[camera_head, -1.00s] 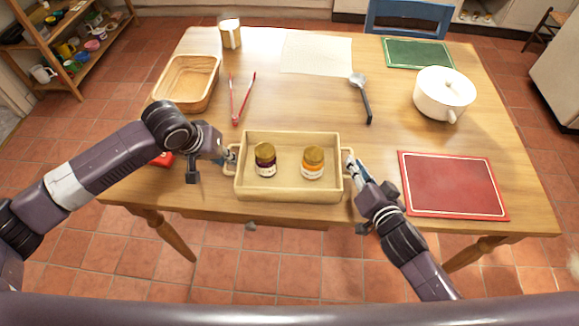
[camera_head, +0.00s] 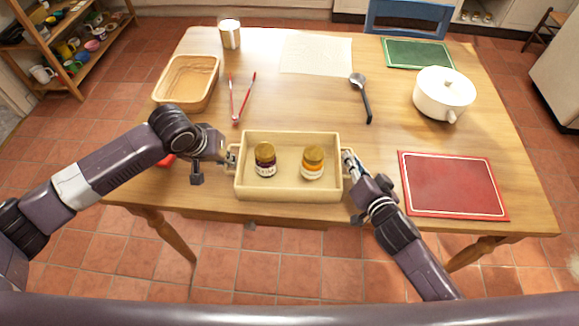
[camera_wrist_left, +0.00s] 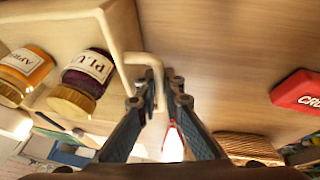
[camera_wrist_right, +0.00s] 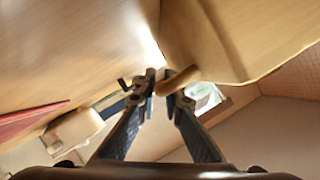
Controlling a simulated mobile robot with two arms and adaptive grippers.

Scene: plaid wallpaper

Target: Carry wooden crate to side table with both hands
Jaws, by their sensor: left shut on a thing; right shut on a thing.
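The wooden crate (camera_head: 289,194) is at the front edge of the wooden table (camera_head: 300,110), looking level. It holds a dark plum jar (camera_head: 265,160) and an orange apricot jar (camera_head: 312,163), both upright. My left gripper (camera_head: 229,155) is shut on the crate's left handle; the left wrist view shows the fingers (camera_wrist_left: 158,95) around this handle (camera_wrist_left: 143,58). My right gripper (camera_head: 349,162) is shut on the right handle; the right wrist view shows the fingers (camera_wrist_right: 161,85) on it (camera_wrist_right: 178,80). I cannot tell whether the crate touches the table. I cannot identify the side table.
Around the crate on the table are a basket (camera_head: 187,82), red tongs (camera_head: 240,98), a ladle (camera_head: 362,97), a white pot (camera_head: 444,93), a red mat (camera_head: 453,185) and a mug (camera_head: 230,34). A red box (camera_wrist_left: 299,92) lies near my left gripper. A shelf (camera_head: 70,45) stands far left.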

